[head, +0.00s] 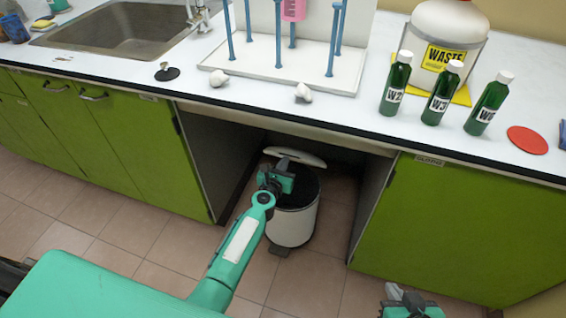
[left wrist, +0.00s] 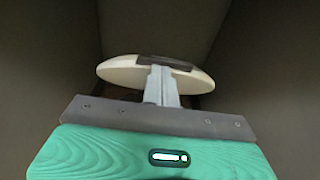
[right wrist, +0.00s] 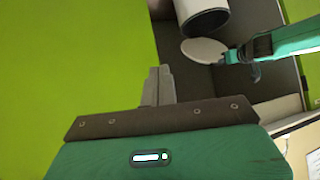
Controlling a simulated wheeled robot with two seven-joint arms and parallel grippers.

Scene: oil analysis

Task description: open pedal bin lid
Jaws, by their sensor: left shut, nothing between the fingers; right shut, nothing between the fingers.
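The white pedal bin (head: 291,226) stands on the floor in the recess under the counter. Its white lid (head: 309,158) is tilted up at the back, and the dark inside shows. A pedal (head: 279,250) sticks out at the bin's front foot. My left gripper (head: 283,164) is shut and empty over the opening, its fingertips at the lid. The lid also fills the middle of the left wrist view (left wrist: 120,74); I cannot tell whether the fingers touch it. My right gripper (head: 394,291) is shut and empty, low at the right. The right wrist view shows the bin (right wrist: 198,14) and lid (right wrist: 203,50).
Green cabinets (head: 455,235) flank the recess on both sides. The counter (head: 130,80) above holds a drying rack (head: 340,75), green bottles (head: 440,95), a waste container (head: 450,35) and a red disc (head: 528,140). The tiled floor (head: 310,285) in front of the bin is clear.

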